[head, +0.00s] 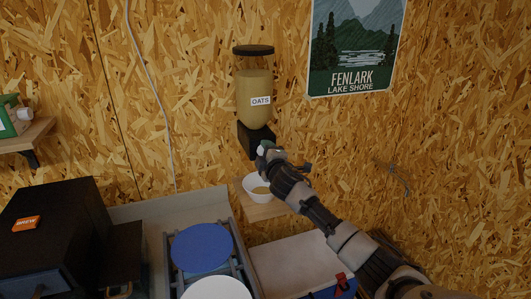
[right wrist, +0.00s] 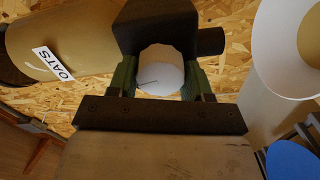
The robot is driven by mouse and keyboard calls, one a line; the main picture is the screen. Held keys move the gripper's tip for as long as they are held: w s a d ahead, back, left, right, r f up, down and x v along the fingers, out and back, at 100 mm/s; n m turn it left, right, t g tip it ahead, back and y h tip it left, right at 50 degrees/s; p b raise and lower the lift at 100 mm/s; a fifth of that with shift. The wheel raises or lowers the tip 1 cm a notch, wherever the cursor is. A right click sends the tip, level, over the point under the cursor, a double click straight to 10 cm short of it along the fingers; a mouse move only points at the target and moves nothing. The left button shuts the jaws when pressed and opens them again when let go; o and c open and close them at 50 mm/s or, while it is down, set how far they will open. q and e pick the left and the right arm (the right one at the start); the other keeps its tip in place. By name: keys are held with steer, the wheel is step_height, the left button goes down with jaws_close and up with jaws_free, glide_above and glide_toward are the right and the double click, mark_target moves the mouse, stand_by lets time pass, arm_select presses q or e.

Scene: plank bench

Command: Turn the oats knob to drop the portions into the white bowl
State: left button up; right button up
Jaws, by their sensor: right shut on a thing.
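The oats dispenser (head: 254,90) hangs on the wall, a clear jar of tan oats with a black lid, an OATS label and a black outlet block (head: 248,137). My right gripper (head: 263,148) is at the outlet. In the right wrist view its green fingers (right wrist: 161,80) are shut on the round white knob (right wrist: 160,72), one on each side. A line mark on the knob's face lies nearly level, slightly tilted. The white bowl (head: 262,198) sits below the outlet, partly behind my right arm, with tan contents inside. It also shows in the right wrist view (right wrist: 264,60). My left gripper is out of view.
The bowl stands on a small wooden shelf (head: 264,212). A black machine with an orange label (head: 60,240) stands at left. A rack holds a blue plate (head: 202,247) and a white plate (head: 217,289). A Fenlark poster (head: 352,50) hangs right of the dispenser.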

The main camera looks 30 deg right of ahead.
steer(key=n, duration=0.4)
steer(key=shift+n+p, duration=0.3)
steer(key=shift+p, duration=0.1)
steer(key=n+p, duration=0.1)
steer(key=n, duration=0.4)
steer(key=shift+f, duration=0.1)
steer(key=n+p, duration=0.2)
steer(key=n, duration=0.3)
steer(key=shift+d+f+n, duration=0.1)
steer(key=shift+n, duration=0.3)
steer(key=n+p, duration=0.1)
steer(key=n, duration=0.3)
steer(key=shift+s+f, duration=0.1)
steer(key=shift+f, duration=0.05)
steer(key=shift+n, duration=0.3)
steer(key=o, duration=0.9)
